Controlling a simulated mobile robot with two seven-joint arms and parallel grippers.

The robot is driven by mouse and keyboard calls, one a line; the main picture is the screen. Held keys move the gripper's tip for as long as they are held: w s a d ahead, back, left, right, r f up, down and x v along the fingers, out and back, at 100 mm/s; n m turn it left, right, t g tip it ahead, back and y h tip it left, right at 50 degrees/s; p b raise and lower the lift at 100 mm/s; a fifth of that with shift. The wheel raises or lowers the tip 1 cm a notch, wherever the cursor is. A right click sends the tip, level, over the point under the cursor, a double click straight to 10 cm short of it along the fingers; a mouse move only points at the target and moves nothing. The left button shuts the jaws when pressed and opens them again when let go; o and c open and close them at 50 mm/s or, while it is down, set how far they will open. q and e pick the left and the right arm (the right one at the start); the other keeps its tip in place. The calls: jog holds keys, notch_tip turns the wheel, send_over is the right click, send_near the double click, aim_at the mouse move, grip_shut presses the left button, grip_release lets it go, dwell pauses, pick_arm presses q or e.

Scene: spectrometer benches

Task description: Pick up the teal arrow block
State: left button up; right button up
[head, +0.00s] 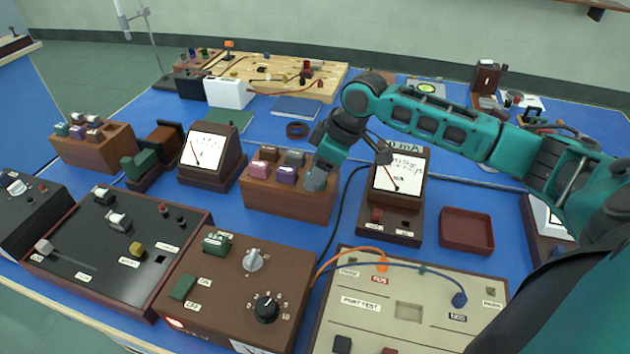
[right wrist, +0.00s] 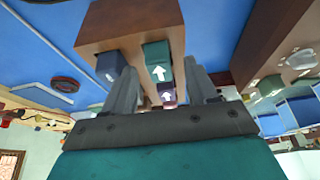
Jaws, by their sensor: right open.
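The teal arrow block (right wrist: 157,60), with a white arrow on its face, sits in a brown wooden rack (right wrist: 125,20) in the right wrist view. My right gripper (right wrist: 162,70) is open, its two grey fingers reaching toward the rack with the teal block showing between them. I cannot tell whether they touch it. In the head view my right gripper (head: 318,178) is at the right end of the wooden rack (head: 285,203) and hides the teal block. My left gripper is not in view.
A purple arrow block (right wrist: 167,94) and a grey-blue block (right wrist: 110,66) sit close to the teal one. The meter (head: 398,190) stands right of the rack. Another rack of blocks (head: 95,155) is at the left. A brown tray (head: 466,230) lies right.

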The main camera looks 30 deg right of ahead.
jog(key=shift+f, duration=0.25)
jog(key=shift+c, duration=0.4)
grip_shut()
